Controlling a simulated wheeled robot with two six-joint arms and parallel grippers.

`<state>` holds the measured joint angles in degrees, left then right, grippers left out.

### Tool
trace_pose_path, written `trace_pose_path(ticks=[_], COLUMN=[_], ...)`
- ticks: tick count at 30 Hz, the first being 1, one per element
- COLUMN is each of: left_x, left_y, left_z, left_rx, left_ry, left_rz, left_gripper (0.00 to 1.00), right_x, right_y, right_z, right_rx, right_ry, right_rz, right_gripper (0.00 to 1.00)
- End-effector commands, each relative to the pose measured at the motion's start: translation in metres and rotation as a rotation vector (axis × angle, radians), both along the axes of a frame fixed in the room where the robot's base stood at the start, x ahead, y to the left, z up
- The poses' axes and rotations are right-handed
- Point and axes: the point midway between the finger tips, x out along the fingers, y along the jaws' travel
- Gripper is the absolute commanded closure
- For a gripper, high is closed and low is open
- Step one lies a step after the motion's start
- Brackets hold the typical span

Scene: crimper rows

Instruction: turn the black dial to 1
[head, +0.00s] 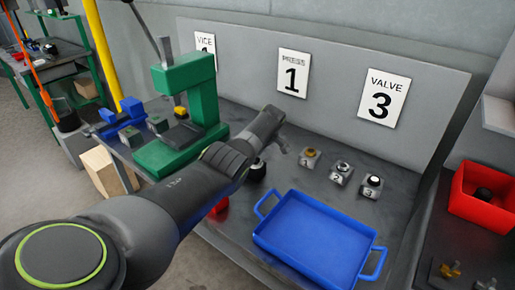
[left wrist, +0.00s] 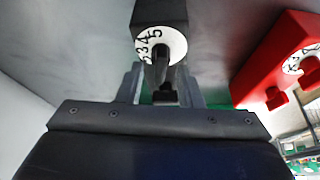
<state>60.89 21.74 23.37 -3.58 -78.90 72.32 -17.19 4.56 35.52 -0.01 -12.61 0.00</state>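The black dial (left wrist: 176,14) has a black housing and a white face with numbers; 3, 4 and 5 are readable beside its black knob. The knob's bar stands between the fingers of my left gripper (left wrist: 162,88), which look apart with gaps on both sides. Which number the knob points at cannot be told. In the head view a dark round piece with a pale face, probably this dial (head: 257,170), shows just below my left gripper (head: 281,146). My right gripper is not in view.
A red dial (left wrist: 277,58) stands beside the black one; red (head: 218,207) shows under my arm. A blue tray (head: 312,240), several small numbered blocks (head: 340,173), a green press (head: 186,105) and a red bin (head: 482,206) are around. Signs hang on the panel behind.

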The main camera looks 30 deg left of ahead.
Motion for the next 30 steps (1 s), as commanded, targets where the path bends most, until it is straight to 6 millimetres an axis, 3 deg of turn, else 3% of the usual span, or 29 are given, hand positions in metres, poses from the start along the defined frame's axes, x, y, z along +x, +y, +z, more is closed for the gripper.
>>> trace_pose_path(ticks=[14, 30], left_x=[-0.003, -0.012], left_y=[-0.019, -0.059], left_z=[0.047, 0.143], left_rx=[0.000, -0.001], left_ry=[-0.005, -0.004], left_rz=[-0.002, -0.002], left_gripper=[0.67, 0.67], right_x=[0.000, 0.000], right_y=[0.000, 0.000], right_z=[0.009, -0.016], right_rx=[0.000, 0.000], right_ry=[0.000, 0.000], right_rz=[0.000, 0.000], right_gripper=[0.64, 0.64])
